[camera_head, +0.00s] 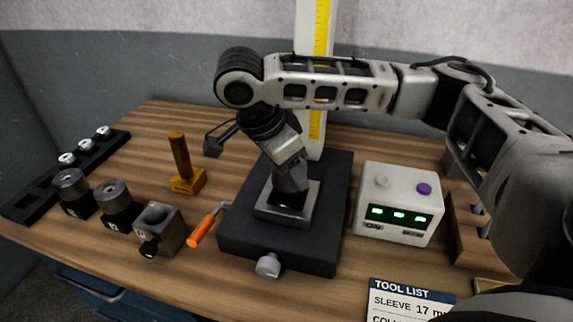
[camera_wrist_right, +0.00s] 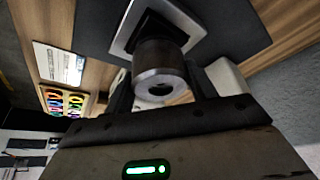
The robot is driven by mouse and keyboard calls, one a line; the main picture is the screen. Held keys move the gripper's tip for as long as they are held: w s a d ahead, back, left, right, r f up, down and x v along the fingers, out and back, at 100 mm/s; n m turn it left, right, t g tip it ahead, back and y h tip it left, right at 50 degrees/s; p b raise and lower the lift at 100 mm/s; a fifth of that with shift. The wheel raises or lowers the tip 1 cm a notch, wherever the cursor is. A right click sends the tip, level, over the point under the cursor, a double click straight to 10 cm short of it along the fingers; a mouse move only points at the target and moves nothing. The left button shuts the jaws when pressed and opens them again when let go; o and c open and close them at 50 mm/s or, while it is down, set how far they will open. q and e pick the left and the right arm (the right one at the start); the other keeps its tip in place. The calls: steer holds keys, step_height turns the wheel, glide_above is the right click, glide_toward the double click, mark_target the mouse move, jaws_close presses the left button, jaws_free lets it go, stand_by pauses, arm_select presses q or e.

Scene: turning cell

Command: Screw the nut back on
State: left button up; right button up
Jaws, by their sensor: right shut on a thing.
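My right gripper (camera_head: 288,190) points down over the square metal plate (camera_head: 298,213) on the black base (camera_head: 330,195). In the head view the piece is mostly hidden by the gripper. My left gripper is not in view.
An orange-handled crank (camera_head: 203,228) and a knob (camera_head: 268,265) stick out of the base. A white box (camera_head: 398,200) with green displays stands right.

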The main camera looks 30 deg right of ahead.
steer(key=shift+d+r+m, duration=0.15)
steer(key=shift+d+m, duration=0.2)
steer(key=shift+m, duration=0.25)
steer(key=o, duration=1.1)
steer(key=shift+d, duration=0.1)
steer(key=shift+o, duration=0.2)
steer(key=shift+s, duration=0.15)
steer(key=shift+a, duration=0.25)
steer(key=v, duration=1.5)
steer(key=shift+w+r, duration=0.25)
steer(key=shift+r, duration=0.1)
